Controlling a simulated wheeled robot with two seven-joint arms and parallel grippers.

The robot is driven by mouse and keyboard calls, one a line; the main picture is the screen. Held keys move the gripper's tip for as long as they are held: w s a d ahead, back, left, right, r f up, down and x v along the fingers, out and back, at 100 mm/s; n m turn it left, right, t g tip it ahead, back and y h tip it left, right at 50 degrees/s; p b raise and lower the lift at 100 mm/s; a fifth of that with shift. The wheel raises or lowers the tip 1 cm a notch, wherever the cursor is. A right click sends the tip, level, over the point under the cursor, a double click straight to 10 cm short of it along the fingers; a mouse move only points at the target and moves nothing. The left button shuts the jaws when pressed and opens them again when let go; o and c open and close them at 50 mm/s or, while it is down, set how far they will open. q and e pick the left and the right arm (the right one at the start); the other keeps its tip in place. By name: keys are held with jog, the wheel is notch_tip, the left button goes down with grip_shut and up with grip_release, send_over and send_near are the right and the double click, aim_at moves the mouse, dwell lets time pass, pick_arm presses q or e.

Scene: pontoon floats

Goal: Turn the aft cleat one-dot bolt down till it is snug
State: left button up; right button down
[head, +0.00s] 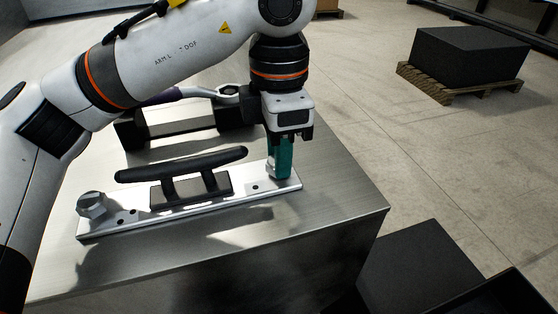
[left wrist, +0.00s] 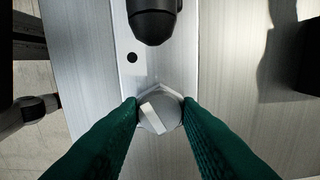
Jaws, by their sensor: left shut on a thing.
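The black cleat (head: 190,186) sits on a bright metal plate (head: 160,219) on the bench. One dark dot (head: 254,187) shows at the plate's right end, and two dots show near its left end. My left gripper (head: 279,172) points straight down at the right end. Its green fingers are shut on the hex head of the one-dot bolt (left wrist: 160,114), one finger each side. A pale bar crosses the head. The dot (left wrist: 131,57) lies beside it. Fingers mostly hide this bolt in the head view, and its gap to the plate cannot be told. My right gripper is not in view.
Another hex bolt (head: 92,205) stands at the plate's left end. Behind the cleat, a purple-handled wrench (head: 180,95) rests on a dark stand (head: 180,130). The bench's right part (head: 335,190) is clear. A black block (head: 470,55) sits on a pallet beyond.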

pick_arm(q)
jog(key=m, duration=0.5)
jog(key=shift+f, duration=0.1)
jog(key=o, duration=0.8)
